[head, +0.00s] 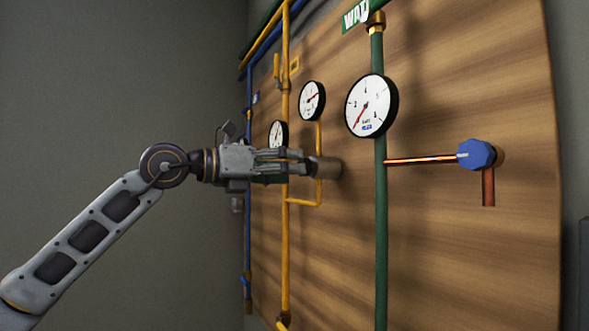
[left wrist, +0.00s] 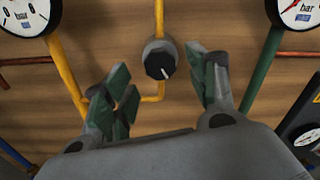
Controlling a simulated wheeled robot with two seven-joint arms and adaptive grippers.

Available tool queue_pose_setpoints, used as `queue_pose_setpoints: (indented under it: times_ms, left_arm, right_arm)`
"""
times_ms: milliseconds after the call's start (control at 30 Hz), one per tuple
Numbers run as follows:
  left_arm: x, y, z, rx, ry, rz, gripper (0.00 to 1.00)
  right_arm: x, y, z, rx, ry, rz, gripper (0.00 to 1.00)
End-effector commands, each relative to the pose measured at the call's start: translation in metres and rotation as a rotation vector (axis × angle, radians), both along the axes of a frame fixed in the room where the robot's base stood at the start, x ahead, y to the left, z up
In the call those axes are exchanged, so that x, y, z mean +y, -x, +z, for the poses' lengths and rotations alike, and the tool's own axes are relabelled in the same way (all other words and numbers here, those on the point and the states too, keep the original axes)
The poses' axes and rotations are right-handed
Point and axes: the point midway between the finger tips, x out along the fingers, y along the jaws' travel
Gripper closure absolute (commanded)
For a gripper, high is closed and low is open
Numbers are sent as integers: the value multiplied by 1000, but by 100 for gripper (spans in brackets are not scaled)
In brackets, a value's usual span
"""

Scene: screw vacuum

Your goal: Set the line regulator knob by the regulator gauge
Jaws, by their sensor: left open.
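The regulator knob (left wrist: 158,62) is black with a white pointer mark, on a grey round body at the yellow pipe. The mark points to the lower right in the left wrist view. In the head view the grey regulator body (head: 326,168) stands out from the board, its front partly hidden by my fingers.
A larger gauge (head: 371,106) is on the green pipe (head: 380,230). Another gauge (head: 278,134) sits left, partly behind my gripper. A blue valve handle (head: 476,154) ends a copper pipe at right. Yellow pipe (head: 286,255) runs down the wooden board (head: 450,250).

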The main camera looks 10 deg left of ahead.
Motion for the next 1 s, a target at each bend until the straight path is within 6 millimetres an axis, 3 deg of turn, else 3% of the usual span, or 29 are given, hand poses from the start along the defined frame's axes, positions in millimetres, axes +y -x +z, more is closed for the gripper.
queue_pose_setpoints:
  times_ms: [600, 1000]
  left_arm:
    - [57, 40, 0, 0, 2, 2, 42]
    - [70, 50, 0, 0, 0, 0, 42]
  right_arm:
    - [0, -1, 0, -1, 0, 0, 42]
    - [0, -1, 0, -1, 0, 0, 42]
